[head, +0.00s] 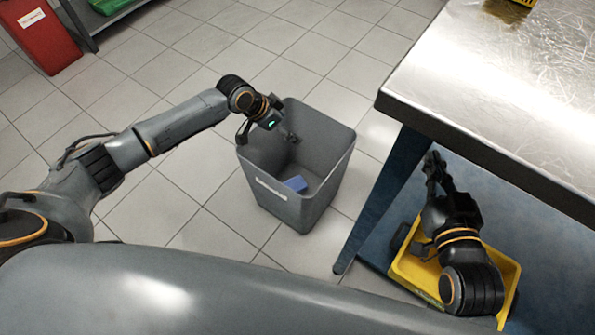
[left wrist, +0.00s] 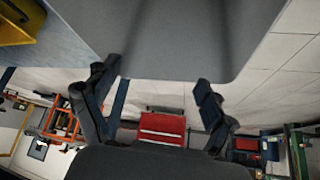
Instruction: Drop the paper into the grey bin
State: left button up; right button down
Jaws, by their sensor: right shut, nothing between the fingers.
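The grey bin (head: 318,208) stands on the tiled floor, with a pale label on its front. A small blue piece (head: 295,184) lies inside it; I cannot tell whether this is the paper. No other paper shows. My left gripper (head: 267,138) is over the bin's opening, with its fingers spread. In the left wrist view the fingers (left wrist: 155,85) are wide apart with nothing between them, and a grey surface (left wrist: 185,30), likely the bin wall, fills the top. My right gripper (head: 433,163) is shut and empty beside the metal table.
The metal-topped table (head: 500,85) stands at the right, its corner near the bin. A yellow container (head: 507,270) is below my right arm. A red bin (head: 40,38) stands at the far left. The floor around the grey bin is mostly clear.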

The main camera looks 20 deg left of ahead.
pick_arm(q)
jog(key=v, duration=1.2)
